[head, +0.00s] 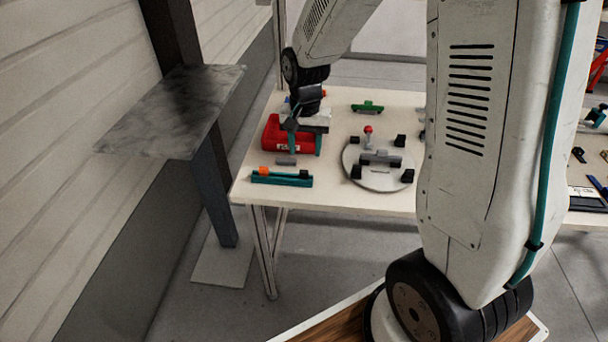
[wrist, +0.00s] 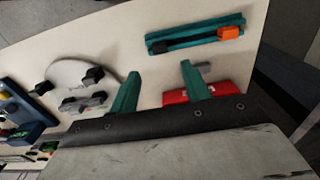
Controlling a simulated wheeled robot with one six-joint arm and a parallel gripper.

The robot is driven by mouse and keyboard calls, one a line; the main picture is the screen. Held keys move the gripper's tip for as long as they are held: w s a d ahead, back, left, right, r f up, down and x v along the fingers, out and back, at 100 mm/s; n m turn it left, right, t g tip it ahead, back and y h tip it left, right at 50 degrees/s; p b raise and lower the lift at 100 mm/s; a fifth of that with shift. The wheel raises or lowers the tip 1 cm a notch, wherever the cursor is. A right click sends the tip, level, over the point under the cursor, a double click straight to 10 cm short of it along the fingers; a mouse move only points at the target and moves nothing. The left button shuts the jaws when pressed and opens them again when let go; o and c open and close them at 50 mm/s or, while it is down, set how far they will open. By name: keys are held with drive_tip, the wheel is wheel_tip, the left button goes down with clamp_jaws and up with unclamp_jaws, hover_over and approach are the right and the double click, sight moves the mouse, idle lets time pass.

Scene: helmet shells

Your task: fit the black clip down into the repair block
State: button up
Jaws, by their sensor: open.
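A teal rail (head: 281,180) lies near the table's front left edge, with an orange piece (head: 264,171) and a black piece, likely the black clip (head: 303,174), on it. In the wrist view the black piece (wrist: 160,47) sits at the rail's left end. A grey block, possibly the repair block (head: 380,158), is on the round plate and also shows in the wrist view (wrist: 85,103).
A red box (head: 272,135) stands behind my gripper, with a small grey piece (head: 286,161) in front. A green part (head: 367,107) lies farther back. The table front between rail and plate is clear.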

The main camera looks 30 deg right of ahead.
sight(304, 171)
drive_tip(key=f, duration=0.7)
drive_tip(key=shift+s+a, duration=0.2)
drive_tip(key=shift+a, duration=0.05)
clamp_jaws()
